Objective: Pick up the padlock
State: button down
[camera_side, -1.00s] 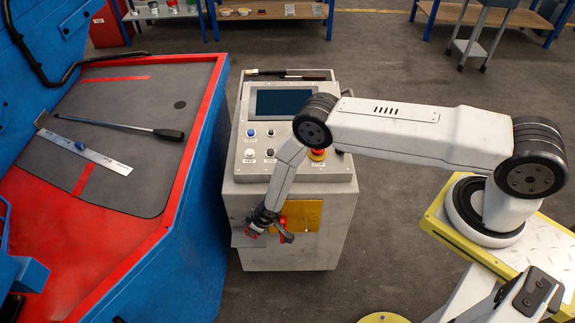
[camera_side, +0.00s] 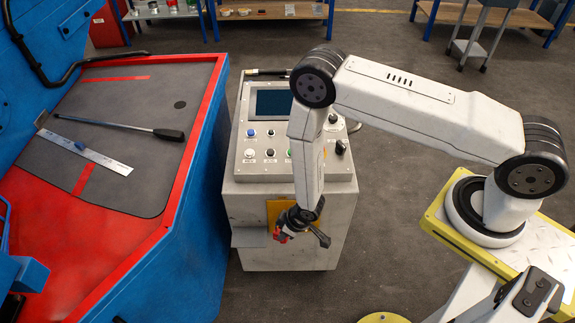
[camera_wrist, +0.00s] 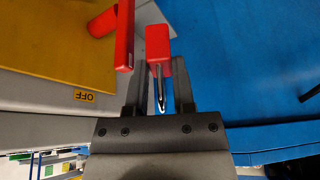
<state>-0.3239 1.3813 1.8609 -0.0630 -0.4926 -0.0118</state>
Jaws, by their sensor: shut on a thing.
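In the wrist view the padlock (camera_wrist: 158,45) has a red body and a thin metal shackle that points toward my gripper's palm. My gripper (camera_wrist: 159,68) is shut on it, one dark finger on each side. In the side view my gripper (camera_side: 301,230) is low in front of the grey control cabinet. A red part (camera_side: 280,237) shows by its fingers, too small to tell whether it is the padlock. A red lever (camera_wrist: 124,35) stands close to the left of the padlock in the wrist view.
The grey control cabinet (camera_side: 245,205) has a yellow plate (camera_wrist: 60,35), marked with an OFF label (camera_wrist: 84,96). A red cylinder (camera_wrist: 102,23) is beside the lever. The blue machine (camera_side: 195,230) stands left of the cabinet.

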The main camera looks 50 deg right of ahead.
jog(key=shift+s+d+r, duration=0.1)
jog(key=shift+s+r, duration=0.1)
jog(key=shift+s, duration=0.25)
jog(key=shift+s+d+r, duration=0.1)
jog(key=shift+s+r, duration=0.1)
jog(key=shift+s, duration=0.25)
jog(key=shift+f, duration=0.1)
jog(key=s+d+f+n+g, duration=0.1)
jog(key=s+d+f+n, duration=0.1)
jog(key=f, duration=0.3)
jog(key=s+d+f+n+g, duration=0.1)
jog(key=s+d+f+n, duration=0.1)
jog(key=f, duration=0.4)
jog(key=shift+s+d+f+g, duration=0.3)
jog(key=shift+s+d, duration=0.15)
jog(key=shift+s, duration=0.1)
jog(key=shift+w+d, duration=0.15)
jog(key=shift+w, duration=0.1)
jog(key=w+d+f, duration=0.1)
jog(key=w+d, duration=0.4)
jog(key=shift+w+d+f, duration=0.15)
jog(key=shift+d, duration=0.05)
dwell(1.1)
